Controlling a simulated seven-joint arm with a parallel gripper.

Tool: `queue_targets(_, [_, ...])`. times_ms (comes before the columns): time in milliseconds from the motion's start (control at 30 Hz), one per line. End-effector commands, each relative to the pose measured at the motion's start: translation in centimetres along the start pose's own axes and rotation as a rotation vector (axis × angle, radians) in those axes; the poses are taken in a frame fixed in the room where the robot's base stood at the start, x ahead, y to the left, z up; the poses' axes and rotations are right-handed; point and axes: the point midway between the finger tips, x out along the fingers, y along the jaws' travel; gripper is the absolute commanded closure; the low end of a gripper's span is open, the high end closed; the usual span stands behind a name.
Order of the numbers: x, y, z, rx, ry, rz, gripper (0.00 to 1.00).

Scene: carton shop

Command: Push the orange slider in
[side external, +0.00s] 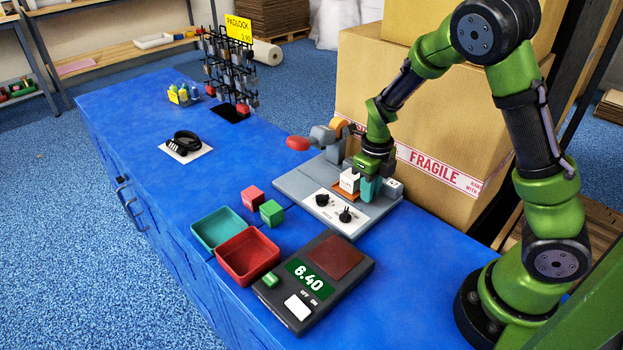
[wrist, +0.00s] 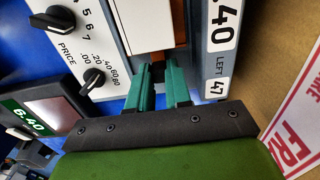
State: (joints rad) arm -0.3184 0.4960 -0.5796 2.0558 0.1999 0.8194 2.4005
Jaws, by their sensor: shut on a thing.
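The orange slider (side external: 345,193) shows as a flat strip low on a grey machine (side external: 293,183), beside a white block (side external: 349,180). In the wrist view part of the slider (wrist: 172,55) shows just beyond my fingertips, next to the white block (wrist: 140,25). My gripper (side external: 371,188) is low over the machine, right of the white block. Its teal fingers (wrist: 160,78) stand a small gap apart, with their tips at the slider. They look shut on it, but the gripped part is mostly hidden.
The machine has black dials (side external: 346,215) on a white panel and a lever with a red knob (side external: 298,143). Large cartons (side external: 430,110) stand close behind it. A scale (side external: 340,300), trays (side external: 218,227) and small blocks (side external: 271,212) are in front. The blue bench at left is mostly clear.

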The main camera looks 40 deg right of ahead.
Motion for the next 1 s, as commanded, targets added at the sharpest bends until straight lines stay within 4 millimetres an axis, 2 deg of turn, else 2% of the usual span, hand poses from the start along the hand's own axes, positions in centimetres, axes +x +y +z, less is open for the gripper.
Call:
queue_targets(167, [0.0, -0.1, 2.9, 0.0, -0.002, -0.004, 1.0])
queue_targets(400, [0.0, -0.1, 8.3, 0.0, -0.003, -0.004, 1.0])
queue_targets(500, [-0.1, -0.1, 9.9, 0.0, -0.003, -0.003, 1.0])
queue_targets(700, [-0.1, -0.1, 11.3, 0.0, -0.004, -0.001, 1.0])
queue_targets(967, [-0.1, -0.1, 11.5, -0.003, -0.01, -0.003, 1.0])
queue_targets(1000, [-0.1, 0.0, 11.5, -0.003, -0.01, -0.003, 0.8])
